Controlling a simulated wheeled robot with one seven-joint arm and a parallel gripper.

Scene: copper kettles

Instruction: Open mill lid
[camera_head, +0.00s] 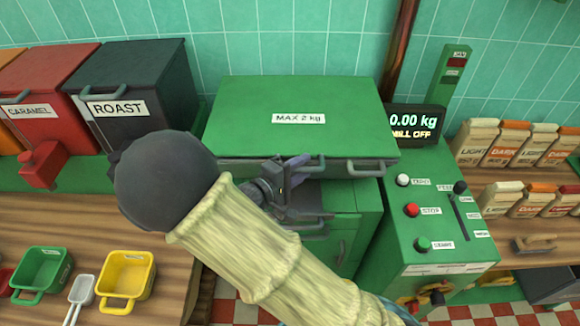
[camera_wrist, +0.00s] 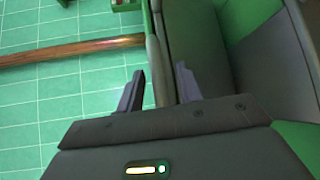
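The green mill (camera_head: 372,205) stands in the middle of the head view. Its wide flat lid (camera_head: 250,130) carries a "MAX 2 kg" label and looks down over the mill's top; a small gap cannot be ruled out. Grey curved handles (camera_head: 368,167) show along the lid's front edge. My gripper (camera_head: 300,178) is at this front edge, left of the right-hand handle. My arm hides part of the mill front, and contact with a handle cannot be told.
A control panel (camera_head: 430,205) with buttons and a display (camera_head: 415,122) reading "0.00 kg" and "MILL OFF" stands at right. Red and black roast bins (camera_head: 128,75) stand at left. Green (camera_head: 42,270) and yellow (camera_head: 125,275) scoops lie on the wooden counter. Coffee bags (camera_head: 505,145) fill the right shelves.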

